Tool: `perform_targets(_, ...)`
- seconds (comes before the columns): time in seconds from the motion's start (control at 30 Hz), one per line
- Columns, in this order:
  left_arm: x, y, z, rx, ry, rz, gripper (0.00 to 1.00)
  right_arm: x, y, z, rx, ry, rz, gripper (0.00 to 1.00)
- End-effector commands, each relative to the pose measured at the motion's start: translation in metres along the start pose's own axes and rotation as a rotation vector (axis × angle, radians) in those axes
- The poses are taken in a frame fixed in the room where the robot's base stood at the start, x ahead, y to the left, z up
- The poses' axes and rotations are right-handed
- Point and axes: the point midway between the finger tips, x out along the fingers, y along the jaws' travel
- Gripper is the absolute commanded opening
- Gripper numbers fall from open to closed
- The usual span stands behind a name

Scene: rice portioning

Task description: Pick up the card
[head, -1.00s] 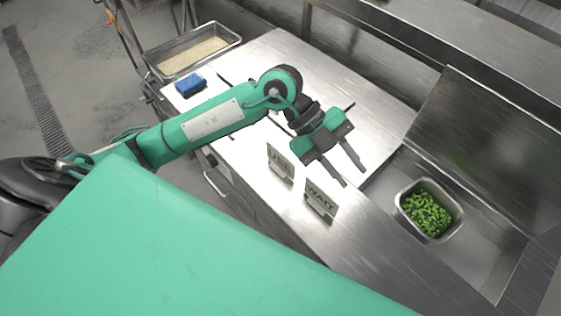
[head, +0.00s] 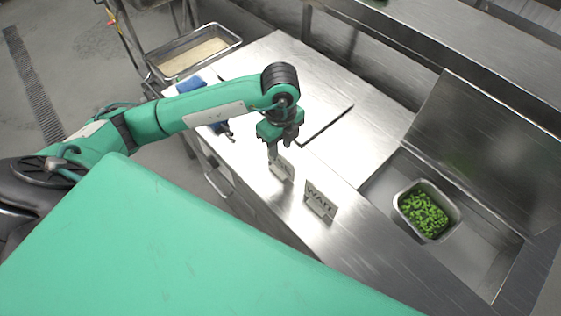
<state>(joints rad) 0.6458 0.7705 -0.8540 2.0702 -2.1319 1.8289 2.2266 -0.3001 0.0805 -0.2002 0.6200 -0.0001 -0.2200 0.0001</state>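Two small grey cards stand upright in holders on the steel counter. The right one, the "WAIT" card (head: 320,199), stands clear. The other card (head: 283,169) stands to its left, its upper part and lettering largely hidden by my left gripper (head: 281,149). The gripper points down at this card's top edge, its two fingers apart, one in front and one further back. I cannot tell whether the fingers touch the card. My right gripper is out of view.
A pan of rice (head: 196,52) stands at the upper left, near a blue thing (head: 191,84) partly behind my arm. A pan of green vegetables (head: 424,212) sits in the recess at right. A board (head: 318,90) lies on the counter behind my gripper.

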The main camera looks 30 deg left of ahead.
Motion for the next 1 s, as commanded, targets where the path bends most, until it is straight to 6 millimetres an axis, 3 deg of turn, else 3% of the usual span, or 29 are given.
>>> perform_targets(0.27, 0.019, 0.000, 0.001, 0.000, 0.001, 0.002, 0.30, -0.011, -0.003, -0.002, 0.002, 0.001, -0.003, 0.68)
perform_targets(0.43, 0.042, -0.003, 0.005, 0.000, 0.001, 0.002, 0.30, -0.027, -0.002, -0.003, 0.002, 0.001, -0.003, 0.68)
perform_targets(0.6, 0.062, -0.004, 0.004, 0.000, 0.002, -0.001, 0.30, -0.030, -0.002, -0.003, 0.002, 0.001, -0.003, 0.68)
perform_targets(1.0, 0.065, -0.004, 0.004, 0.001, 0.002, -0.003, 0.30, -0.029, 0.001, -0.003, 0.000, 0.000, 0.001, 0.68)
